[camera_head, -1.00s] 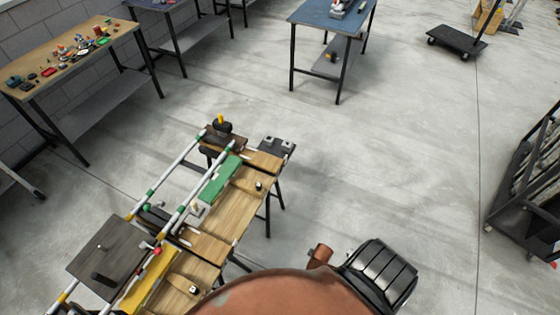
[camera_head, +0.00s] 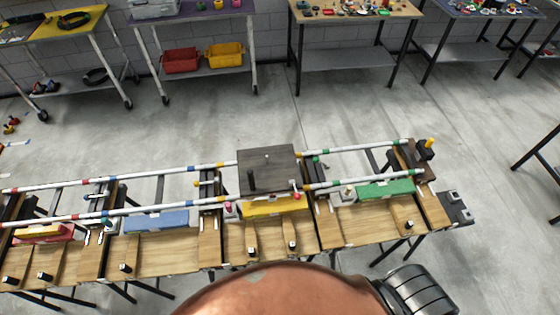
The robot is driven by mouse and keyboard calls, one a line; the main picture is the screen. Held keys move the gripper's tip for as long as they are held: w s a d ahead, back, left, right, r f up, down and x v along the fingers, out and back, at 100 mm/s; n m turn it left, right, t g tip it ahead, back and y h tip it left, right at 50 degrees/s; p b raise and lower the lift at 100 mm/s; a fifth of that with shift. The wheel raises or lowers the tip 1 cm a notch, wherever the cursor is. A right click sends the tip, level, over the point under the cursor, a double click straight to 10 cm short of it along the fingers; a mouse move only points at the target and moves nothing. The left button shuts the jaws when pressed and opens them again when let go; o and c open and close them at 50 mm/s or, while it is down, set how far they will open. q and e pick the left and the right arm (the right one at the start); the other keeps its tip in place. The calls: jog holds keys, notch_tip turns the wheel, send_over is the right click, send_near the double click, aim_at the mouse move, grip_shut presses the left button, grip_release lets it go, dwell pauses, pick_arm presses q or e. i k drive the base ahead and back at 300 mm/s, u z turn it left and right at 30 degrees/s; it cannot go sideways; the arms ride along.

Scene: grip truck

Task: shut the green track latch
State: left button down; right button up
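A long workbench carries a two-rail white track with coloured bands. The green block (camera_head: 385,189) lies along the near rail at the right end of the track, on the wooden deck. A small pale fitting (camera_head: 348,192) sits at its left end; I cannot tell whether this is the latch or how it stands. A dark truck plate (camera_head: 267,157) with an upright peg rides on the rails left of the green section, above a yellow block (camera_head: 277,208). Neither of my grippers shows in the view.
A blue block (camera_head: 155,222) and a red block (camera_head: 42,233) lie further left along the track. A black post with a yellow knob (camera_head: 430,143) stands at the right end. Cluttered tables line the back wall.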

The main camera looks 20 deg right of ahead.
aim_at(316, 159)
jog(key=u, duration=0.25)
jog(key=k, duration=1.35)
jog(key=z, duration=1.7)
jog(key=i, duration=0.5)
jog(key=z, duration=0.1)
